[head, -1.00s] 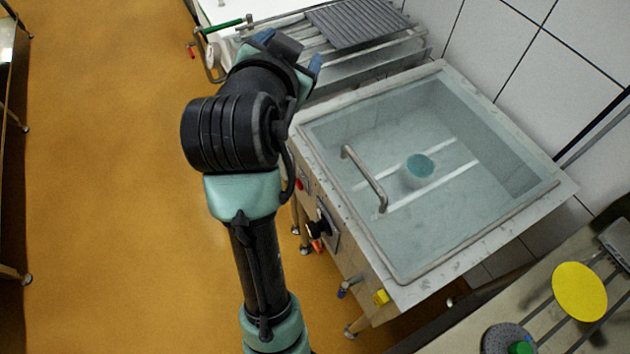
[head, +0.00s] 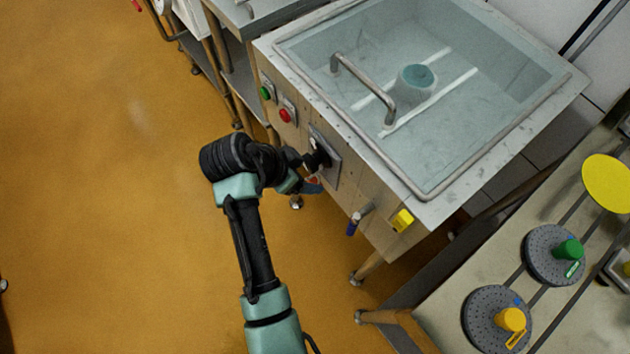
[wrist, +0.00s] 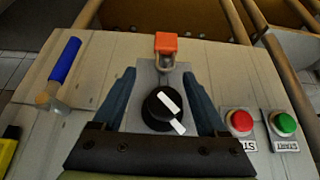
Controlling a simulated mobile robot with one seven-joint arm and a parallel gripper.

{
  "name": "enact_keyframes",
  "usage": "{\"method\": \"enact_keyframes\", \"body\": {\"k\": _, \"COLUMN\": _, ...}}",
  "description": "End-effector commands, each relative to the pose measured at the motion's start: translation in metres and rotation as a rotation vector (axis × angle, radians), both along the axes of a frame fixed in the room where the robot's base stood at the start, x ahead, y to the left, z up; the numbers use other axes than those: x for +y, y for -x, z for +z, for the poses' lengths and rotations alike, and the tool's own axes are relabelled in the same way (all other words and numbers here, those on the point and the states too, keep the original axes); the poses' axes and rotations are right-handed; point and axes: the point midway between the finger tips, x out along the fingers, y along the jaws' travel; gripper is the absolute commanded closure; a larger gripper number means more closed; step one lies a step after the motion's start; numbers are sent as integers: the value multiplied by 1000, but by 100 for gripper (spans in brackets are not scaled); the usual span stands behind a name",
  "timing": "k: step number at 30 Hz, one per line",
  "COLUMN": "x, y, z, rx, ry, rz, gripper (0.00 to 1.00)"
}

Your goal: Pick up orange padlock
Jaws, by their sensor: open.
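The orange padlock (wrist: 166,43) hangs by its shackle from the end of the grey plate of a black rotary switch (wrist: 162,108) on the panel. In the wrist view my gripper (wrist: 160,78) is open, one finger on each side of the switch plate. The padlock lies beyond the fingertips, roughly centred between them, and nothing is held.
Red (wrist: 239,122) and green (wrist: 284,124) buttons sit right of the switch in the wrist view. A blue-handled valve (wrist: 62,68) juts out at left. Above the panel is a water basin (head: 440,110) with a metal handle. Open floor lies left.

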Motion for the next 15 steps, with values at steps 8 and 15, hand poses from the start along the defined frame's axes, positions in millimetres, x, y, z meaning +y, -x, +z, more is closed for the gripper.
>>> {"method": "enact_keyframes", "body": {"k": 8, "x": -6, "y": -11, "z": -24, "rx": 1, "ry": 0, "rz": 0, "gripper": 25}}
{"method": "enact_keyframes", "body": {"k": 15, "x": -16, "y": -21, "z": -48, "rx": -1, "ry": -2, "rz": 0, "gripper": 25}}
